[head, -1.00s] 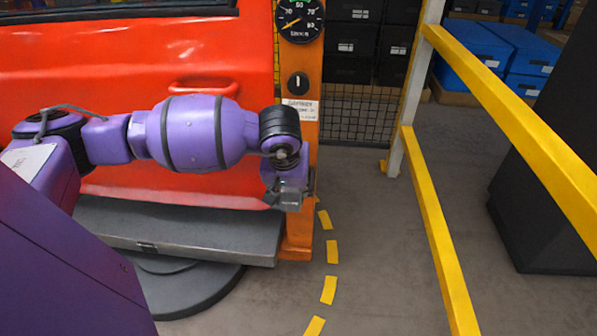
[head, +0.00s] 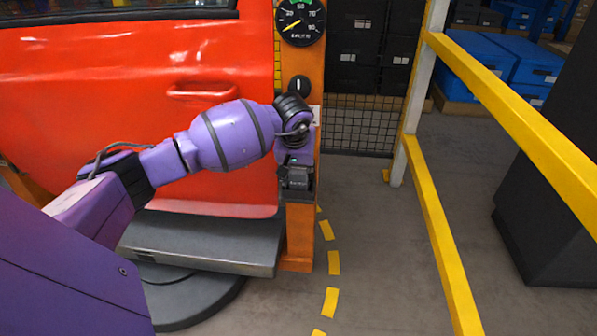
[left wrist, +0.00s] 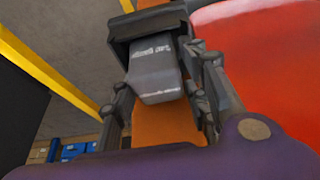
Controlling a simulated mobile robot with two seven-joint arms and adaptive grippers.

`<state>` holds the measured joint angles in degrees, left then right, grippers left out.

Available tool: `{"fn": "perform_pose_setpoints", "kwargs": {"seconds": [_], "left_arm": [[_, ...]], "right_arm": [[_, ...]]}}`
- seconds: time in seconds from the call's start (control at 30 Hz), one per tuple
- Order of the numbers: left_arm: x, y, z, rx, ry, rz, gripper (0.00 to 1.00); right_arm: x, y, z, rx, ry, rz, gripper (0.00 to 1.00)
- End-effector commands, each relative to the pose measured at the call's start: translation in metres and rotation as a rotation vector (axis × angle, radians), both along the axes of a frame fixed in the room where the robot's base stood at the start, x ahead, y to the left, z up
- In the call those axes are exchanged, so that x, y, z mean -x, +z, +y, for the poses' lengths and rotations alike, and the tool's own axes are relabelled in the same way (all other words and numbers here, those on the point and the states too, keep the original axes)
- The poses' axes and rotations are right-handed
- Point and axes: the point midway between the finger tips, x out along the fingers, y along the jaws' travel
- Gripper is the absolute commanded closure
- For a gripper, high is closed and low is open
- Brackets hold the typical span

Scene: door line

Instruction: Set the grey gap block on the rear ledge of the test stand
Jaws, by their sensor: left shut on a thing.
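The grey gap block (left wrist: 155,75), with pale lettering, is held between the fingers of my left gripper in the left wrist view. My left gripper (head: 297,182) is shut on it, in front of the orange post (head: 297,232) of the test stand in the head view. The block cannot be told apart from the dark gripper there. The stand carries a red door panel (head: 120,70) above a grey step (head: 200,240). I cannot tell which surface is the rear ledge. My right gripper is not in view.
A round gauge (head: 300,22) and a black knob (head: 299,86) are on the post above the gripper. A yellow railing (head: 440,235) stands at the right, with a dark cabinet (head: 550,210) beyond. Dashed yellow marks (head: 330,300) cross the open floor.

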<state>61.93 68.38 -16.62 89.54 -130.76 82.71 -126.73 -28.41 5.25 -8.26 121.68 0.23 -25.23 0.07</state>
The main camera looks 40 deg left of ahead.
Motion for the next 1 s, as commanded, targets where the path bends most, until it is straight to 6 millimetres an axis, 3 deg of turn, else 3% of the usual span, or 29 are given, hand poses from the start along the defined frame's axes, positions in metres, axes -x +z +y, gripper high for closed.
{"fn": "perform_pose_setpoints", "kwargs": {"seconds": [0.33, 0.37, 0.5, 0.8, 1.0], "left_arm": [[-0.001, -0.002, 0.001, -0.002, 0.000, -0.003, 0.91], [0.000, -0.002, 0.001, -0.002, 0.000, -0.003, 0.56], [0.000, -0.002, 0.001, -0.001, 0.001, -0.003, 0.39], [-0.001, 0.000, 0.001, -0.001, 0.001, -0.003, 0.39], [0.005, 0.024, -0.002, -0.005, 0.000, -0.006, 0.39]], "right_arm": [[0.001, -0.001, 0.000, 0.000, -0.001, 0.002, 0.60], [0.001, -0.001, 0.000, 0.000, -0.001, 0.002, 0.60], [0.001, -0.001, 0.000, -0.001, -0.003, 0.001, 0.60], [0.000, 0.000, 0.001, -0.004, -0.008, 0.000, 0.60], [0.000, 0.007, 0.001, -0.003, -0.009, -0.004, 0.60]]}}
